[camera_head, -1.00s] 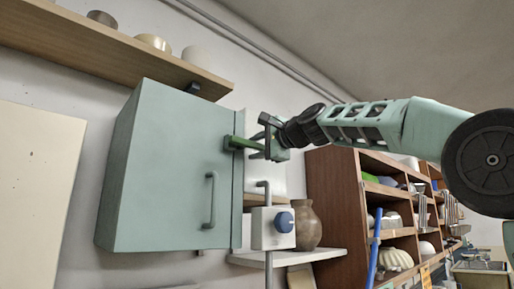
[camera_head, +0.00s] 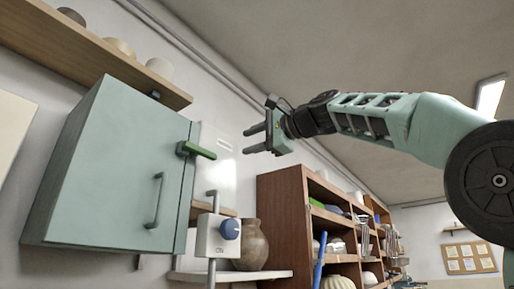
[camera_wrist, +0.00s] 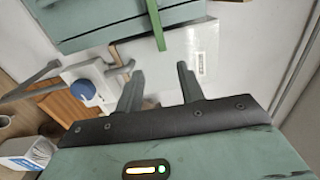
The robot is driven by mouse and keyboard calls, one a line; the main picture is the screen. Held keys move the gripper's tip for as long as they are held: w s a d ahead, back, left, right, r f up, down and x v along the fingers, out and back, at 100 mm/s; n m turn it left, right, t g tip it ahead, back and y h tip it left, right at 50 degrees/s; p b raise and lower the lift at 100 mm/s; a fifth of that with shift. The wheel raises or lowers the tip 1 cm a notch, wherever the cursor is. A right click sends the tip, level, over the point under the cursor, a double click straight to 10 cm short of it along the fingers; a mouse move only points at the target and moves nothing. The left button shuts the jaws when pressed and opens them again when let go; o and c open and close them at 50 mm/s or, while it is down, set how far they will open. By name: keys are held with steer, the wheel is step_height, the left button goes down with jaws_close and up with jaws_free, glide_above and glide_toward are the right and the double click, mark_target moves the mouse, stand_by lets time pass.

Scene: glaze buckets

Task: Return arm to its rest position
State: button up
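My gripper (camera_head: 256,139) is in the air to the right of the green wall cabinet, apart from it. Its two dark fingers are spread with nothing between them. They also show in the wrist view (camera_wrist: 160,90). My arm reaches in from the right side of the head view.
A green cabinet (camera_head: 110,170) with a closed door has a green lever (camera_head: 197,150) at its right edge. A switch box (camera_head: 218,236) with a blue knob, a brown vase (camera_head: 250,245) and wooden shelving (camera_head: 290,215) stand below. A wall shelf (camera_head: 90,50) is upper left.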

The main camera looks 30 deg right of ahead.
steer(key=shift+s+d, duration=0.25)
steer(key=shift+s, duration=0.45)
steer(key=w+a+f+n+g+b, duration=0.1)
steer(key=w+a+f+g, duration=0.15)
steer(key=f, duration=0.45)
steer(key=w+a+f+n+g, duration=0.1)
steer(key=a+f+n, duration=0.15)
steer(key=f, duration=0.45)
steer(key=w+a+f+g+b, duration=0.1)
steer(key=w+a+f+g, duration=0.1)
steer(key=a+f, duration=0.35)
steer(key=s+a+f+n+g+h, duration=0.1)
steer(key=s+a+f+n+g, duration=0.2)
steer(key=f, duration=0.8)
steer(key=s+a+f+n+g, duration=0.2)
steer(key=a+f+n, duration=0.15)
steer(key=f, duration=0.85)
steer(key=s+f+n+g+h+b, duration=0.1)
steer(key=s+f+n, duration=0.4)
steer(key=s+f, duration=0.8)
steer(key=s+d+f+n+g+h+b, duration=0.1)
steer(key=s+f+n+g+h, duration=0.3)
steer(key=s+f, duration=0.9)
step_height(320, 180, down, 4)
steer(key=shift+d+f+n+g+b, duration=0.25)
steer(key=shift+n+g, duration=0.3)
steer(key=shift+n, duration=0.65)
steer(key=shift+r, duration=0.1)
